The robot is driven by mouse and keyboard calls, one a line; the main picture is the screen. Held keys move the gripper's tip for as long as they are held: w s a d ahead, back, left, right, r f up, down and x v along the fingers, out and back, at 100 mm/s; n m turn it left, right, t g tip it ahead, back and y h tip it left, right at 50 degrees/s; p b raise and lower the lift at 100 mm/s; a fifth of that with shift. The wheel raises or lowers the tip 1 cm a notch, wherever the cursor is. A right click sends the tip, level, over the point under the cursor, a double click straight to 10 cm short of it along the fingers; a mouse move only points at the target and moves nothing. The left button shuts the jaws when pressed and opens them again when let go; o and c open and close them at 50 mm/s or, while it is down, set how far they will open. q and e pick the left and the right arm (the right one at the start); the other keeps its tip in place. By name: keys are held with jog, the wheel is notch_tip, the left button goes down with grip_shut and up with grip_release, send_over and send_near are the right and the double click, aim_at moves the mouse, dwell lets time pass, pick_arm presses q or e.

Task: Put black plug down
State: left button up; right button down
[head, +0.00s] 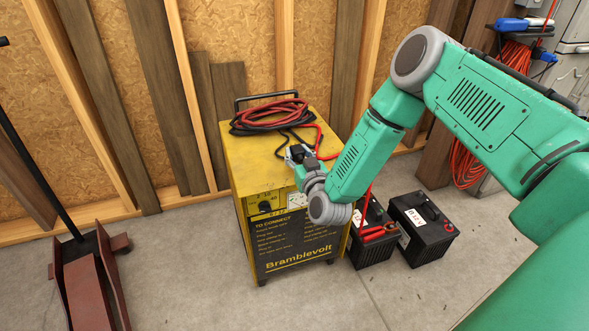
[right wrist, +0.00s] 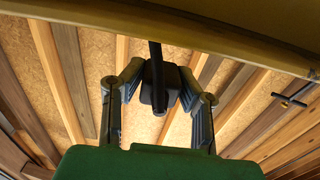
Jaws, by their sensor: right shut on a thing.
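My right gripper (head: 299,155) is at the front right part of the top of the yellow Bramblevolt charger (head: 237,150). It is shut on the black plug (head: 297,152). In the right wrist view the black plug (right wrist: 160,88) sits between the two fingers, with its dark cable running up and away. A black cable leads back from the plug to the coiled leads. I cannot tell whether the plug touches the charger's top. My left gripper is not in view.
Coiled red and black cables (head: 270,115) lie on the back of the charger's top by its handle. Two black batteries (head: 424,228) stand on the floor to its right, red clamps (head: 380,232) on the nearer one. A red floor jack (head: 88,275) stands at left.

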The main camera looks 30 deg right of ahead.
jog(key=shift+d+f, duration=0.65)
jog(key=shift+f, duration=0.3)
jog(key=shift+a+f+b, duration=0.15)
jog(key=shift+f+b, duration=0.3)
jog(key=shift+f, duration=0.15)
jog(key=shift+a+f+b, duration=0.15)
jog(key=shift+f+b, duration=0.25)
jog(key=shift+f, duration=0.2)
jog(key=shift+a, duration=0.35)
jog(key=shift+a+r, duration=0.3)
jog(key=shift+d+f, duration=0.35)
jog(key=shift+f, duration=0.05)
jog(key=c, duration=1.2)
grip_release()
jog(key=shift+d, duration=0.35)
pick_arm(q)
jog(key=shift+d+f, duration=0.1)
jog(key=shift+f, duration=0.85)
pick_arm(e)
jog(key=shift+a, duration=0.4)
jog(key=shift+r, duration=0.1)
